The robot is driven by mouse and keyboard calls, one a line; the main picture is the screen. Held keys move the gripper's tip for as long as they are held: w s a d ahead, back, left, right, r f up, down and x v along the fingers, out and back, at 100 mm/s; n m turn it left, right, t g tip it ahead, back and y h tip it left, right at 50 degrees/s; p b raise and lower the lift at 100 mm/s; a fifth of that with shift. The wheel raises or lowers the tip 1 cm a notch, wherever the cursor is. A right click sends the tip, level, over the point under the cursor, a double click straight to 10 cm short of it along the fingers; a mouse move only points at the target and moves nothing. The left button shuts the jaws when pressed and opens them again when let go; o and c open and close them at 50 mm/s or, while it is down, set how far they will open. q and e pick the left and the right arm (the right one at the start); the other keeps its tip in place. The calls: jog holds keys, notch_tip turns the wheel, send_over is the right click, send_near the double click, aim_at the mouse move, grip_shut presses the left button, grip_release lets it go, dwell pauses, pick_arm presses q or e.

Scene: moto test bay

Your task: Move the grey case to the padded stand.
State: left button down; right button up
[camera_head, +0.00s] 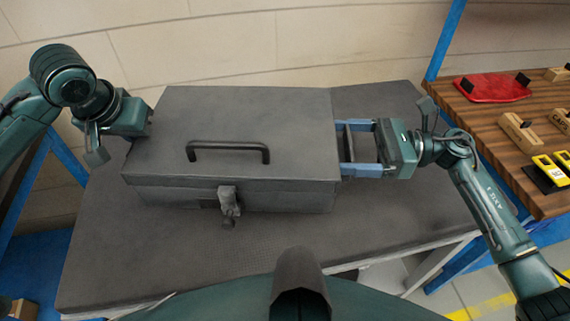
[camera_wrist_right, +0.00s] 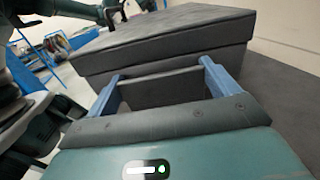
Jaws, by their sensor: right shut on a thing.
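The grey case (camera_head: 240,120), a closed box with a black top handle (camera_head: 228,146) and a front latch (camera_head: 229,202), is over a dark grey, matte-topped table (camera_head: 130,255). I cannot tell whether its underside touches the top. It also shows in the right wrist view (camera_wrist_right: 165,45). My right gripper (camera_head: 341,147) is at the case's right end, its blue fingers shut on a dark grey grip there, also seen in the right wrist view (camera_wrist_right: 162,75). My left gripper (camera_head: 147,118) is at the left end; its fingertips are mostly hidden. No separate padded stand is clear.
A wooden shelf with a blue frame (camera_head: 493,130) stands at the right. It carries a red item (camera_head: 493,87), wooden blocks (camera_head: 519,131) and yellow items (camera_head: 550,170). A pale block wall (camera_head: 250,45) is behind. The table's front strip is clear.

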pick_arm(q)
jog(key=shift+a+f+b, duration=0.1)
jog(key=shift+f+b, duration=1.35)
jog(key=shift+f, duration=0.75)
